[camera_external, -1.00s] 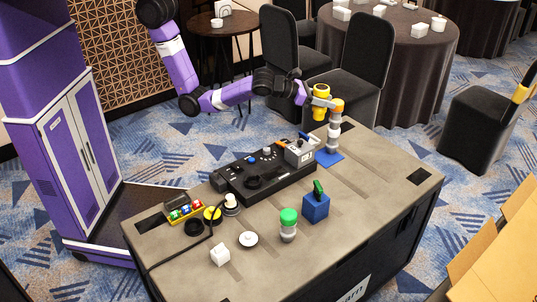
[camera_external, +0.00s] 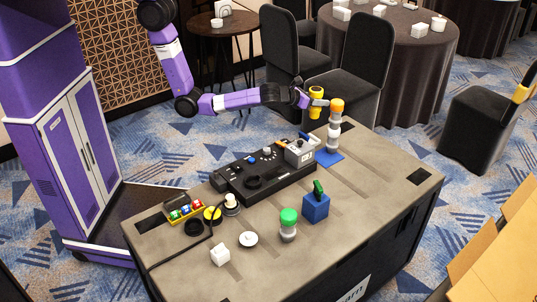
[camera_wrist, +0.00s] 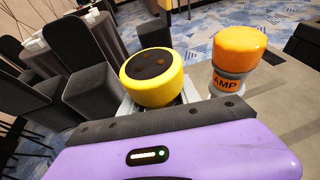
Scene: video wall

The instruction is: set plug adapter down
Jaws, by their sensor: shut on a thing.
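The plug adapter appears to be the yellow round piece (camera_external: 315,112) with a dark, holed face; it also shows in the wrist view (camera_wrist: 150,84). My gripper (camera_external: 318,101) is shut around its side and holds it raised near the table's far edge, roughly upright. In the wrist view the jaws are mostly hidden behind the adapter and my purple wrist. The adapter is just left of an orange-topped grey and white stack (camera_external: 335,126), with a gap between them in the wrist view (camera_wrist: 238,58). I cannot tell its exact height.
A blue box (camera_external: 315,208) and a green-topped stack (camera_external: 288,224) stand nearer. The tabletop's right part is mostly clear.

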